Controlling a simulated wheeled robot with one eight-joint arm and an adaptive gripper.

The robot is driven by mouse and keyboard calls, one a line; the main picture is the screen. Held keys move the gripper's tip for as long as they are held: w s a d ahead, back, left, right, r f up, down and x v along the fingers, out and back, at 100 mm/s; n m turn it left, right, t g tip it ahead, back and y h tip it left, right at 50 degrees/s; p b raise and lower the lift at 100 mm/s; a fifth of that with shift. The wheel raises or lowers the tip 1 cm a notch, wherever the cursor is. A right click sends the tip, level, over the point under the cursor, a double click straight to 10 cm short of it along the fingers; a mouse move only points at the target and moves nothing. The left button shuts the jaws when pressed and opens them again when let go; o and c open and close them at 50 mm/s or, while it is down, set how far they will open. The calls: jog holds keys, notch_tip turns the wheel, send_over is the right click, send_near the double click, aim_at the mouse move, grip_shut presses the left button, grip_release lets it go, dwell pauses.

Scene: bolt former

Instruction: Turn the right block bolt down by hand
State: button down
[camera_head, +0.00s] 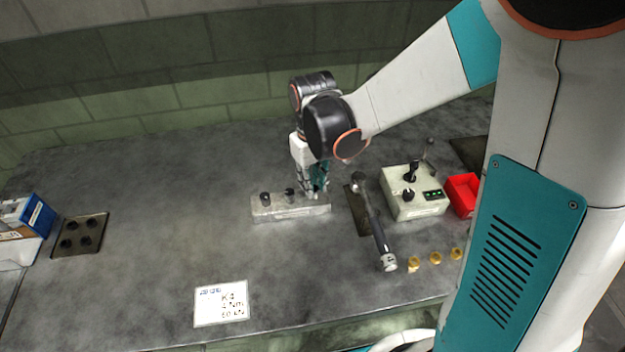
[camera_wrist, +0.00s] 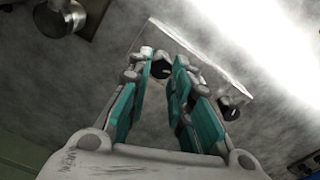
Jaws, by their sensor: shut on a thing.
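The grey block (camera_head: 292,213) lies on the worktable, with dark bolts standing on its top. The left bolt (camera_head: 265,199) and the middle bolt (camera_head: 289,193) show in the head view. My gripper (camera_head: 314,192) reaches down over the right end of the block and hides the right bolt there. In the wrist view my gripper (camera_wrist: 163,65) is shut on the dark head of the right bolt (camera_wrist: 160,71), which shows between the fingertips. Another bolt (camera_wrist: 236,104) stands beside the fingers in that view. How far the right bolt is screwed in cannot be told.
A wrench (camera_head: 374,225) lies close right of the block. Beyond it stand a control box (camera_head: 414,192) with knobs and a red bin (camera_head: 463,194). Brass pieces (camera_head: 435,258) lie near the front edge. A written card (camera_head: 221,303) lies front left; the table's left middle is clear.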

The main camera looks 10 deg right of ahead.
aim_at(315, 187)
jog(key=m, duration=0.6)
jog(key=shift+w+d, duration=0.1)
jog(key=m, duration=0.5)
jog(key=shift+d, duration=0.1)
jog(key=shift+m, duration=0.5)
jog(key=c, duration=1.4)
grip_release()
jog(key=shift+c, duration=0.2)
jog(key=shift+r, duration=0.1)
notch_tip(315, 187, up, 12)
jog(key=shift+s, duration=0.2)
